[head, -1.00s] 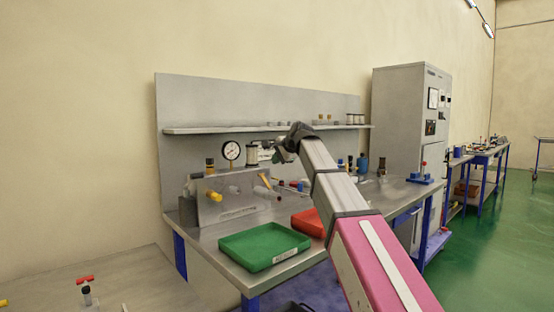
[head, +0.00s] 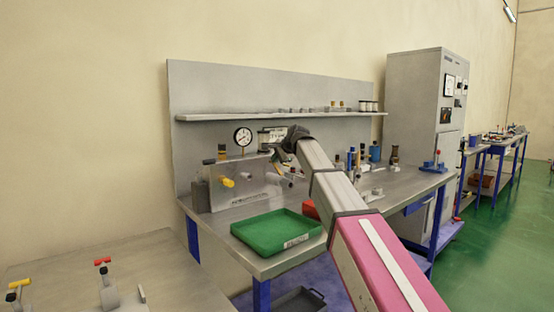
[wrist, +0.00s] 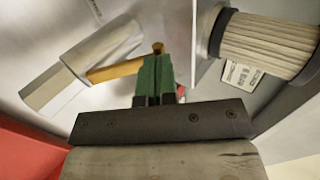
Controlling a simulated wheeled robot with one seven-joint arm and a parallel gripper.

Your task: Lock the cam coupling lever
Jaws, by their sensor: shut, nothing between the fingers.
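In the wrist view an orange-yellow lever (wrist: 115,71) with a darker tip runs from a silver cylindrical coupling body (wrist: 85,63) to just behind my gripper (wrist: 154,85). My gripper's green fingers are together with nothing between them. They overlap the lever near its tip; I cannot tell whether they touch it. In the head view my gripper (head: 279,157) is in front of the grey fixture panel (head: 245,190) on the bench, at its right end. The dark wrist and arm hide much of the lever and coupling there.
A ribbed cylinder (wrist: 265,45) is close right of the fingers. A yellow handle (head: 228,182) and a pressure gauge (head: 243,137) are left of my gripper.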

